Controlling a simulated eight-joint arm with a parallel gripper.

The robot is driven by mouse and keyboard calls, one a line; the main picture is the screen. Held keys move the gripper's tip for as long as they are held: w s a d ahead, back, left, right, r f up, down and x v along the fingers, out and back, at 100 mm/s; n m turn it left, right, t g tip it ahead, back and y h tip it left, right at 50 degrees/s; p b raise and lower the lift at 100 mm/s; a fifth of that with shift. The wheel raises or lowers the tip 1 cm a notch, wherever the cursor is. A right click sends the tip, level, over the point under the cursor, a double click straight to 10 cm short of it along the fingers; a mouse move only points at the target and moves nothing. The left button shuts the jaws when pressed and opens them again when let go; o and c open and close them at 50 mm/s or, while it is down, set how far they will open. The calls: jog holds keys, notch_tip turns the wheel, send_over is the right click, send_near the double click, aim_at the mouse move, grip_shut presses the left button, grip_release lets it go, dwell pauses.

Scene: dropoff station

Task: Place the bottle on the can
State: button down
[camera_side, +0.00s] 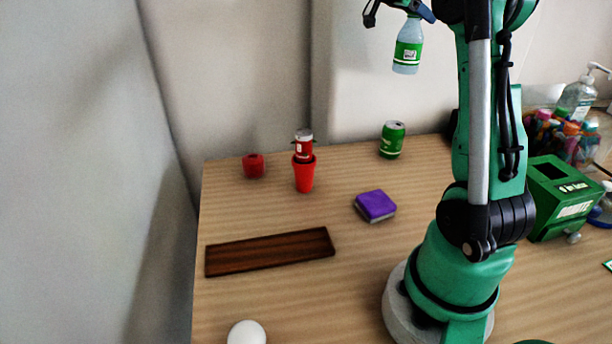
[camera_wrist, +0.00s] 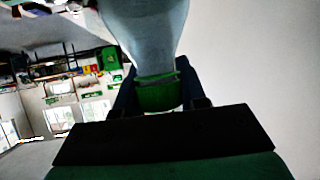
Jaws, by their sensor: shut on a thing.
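My gripper (camera_side: 410,9) is high above the table near the top of the side view. It is shut on the bottle (camera_side: 408,55) near its top. The bottle is clear with a green label and hangs nearly upright, base down, in free air. The wrist view shows the bottle close up (camera_wrist: 150,35), with a green part between the dark fingers. A green can (camera_side: 392,140) stands upright at the back of the table, well below the bottle.
A red object (camera_side: 253,166) stands at the back left. A purple sponge-like block (camera_side: 375,206) lies in front of the green can. A dark wooden board (camera_side: 270,251) and a white round object (camera_side: 246,333) are nearer the front. A green box (camera_side: 560,195) stands right.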

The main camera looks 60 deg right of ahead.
aim_at(410, 74)
notch_tip(410, 74, down, 12)
jog(key=shift+f, duration=0.2)
jog(key=shift+f, duration=0.15)
jog(key=c, duration=0.5)
grip_release()
jog(key=shift+r, duration=0.2)
jog(key=v, duration=1.2)
jog(key=a+f+n+t+y, duration=0.3)
jog(key=a+n+t, duration=0.2)
jog(key=a+n, duration=0.3)
jog(key=a+f+n+t+y, duration=0.3)
jog(key=a+n, duration=0.6)
jog(key=a, duration=0.3)
jog(key=a+f+n+t+y, duration=0.3)
jog(key=a+n+t, duration=0.3)
jog(key=a+n, duration=0.2)
jog(key=shift+w+a+f+t+y, duration=0.3)
jog(key=shift+w+a+f+y, duration=0.25)
jog(key=shift+a, duration=0.5)
